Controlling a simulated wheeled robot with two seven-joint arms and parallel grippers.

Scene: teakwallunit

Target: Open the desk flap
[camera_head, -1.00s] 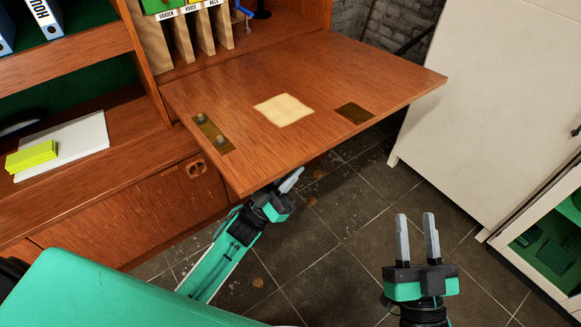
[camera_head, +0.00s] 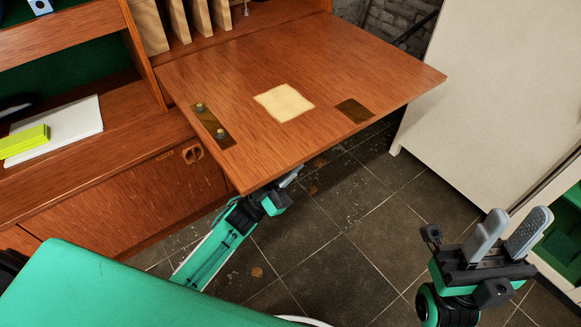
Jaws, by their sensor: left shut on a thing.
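The wooden desk flap (camera_head: 215,85) is folded down and lies about level, jutting out from the wall unit. It carries a pale square sheet, a dark patch and a brass plate with two round knobs. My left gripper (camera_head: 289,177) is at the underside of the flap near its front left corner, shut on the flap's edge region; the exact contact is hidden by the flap. My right gripper (camera_head: 508,235) is empty, its two grey fingers apart, over the floor to the right of the flap and clear of it.
A white cabinet (camera_head: 490,80) stands at the right, close to the flap's right corner. A shelf at the left holds white paper (camera_head: 75,120) and a yellow-green block (camera_head: 24,142). Upright dividers (camera_head: 175,18) stand behind the flap. Dark floor tiles (camera_head: 345,235) are free between the arms.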

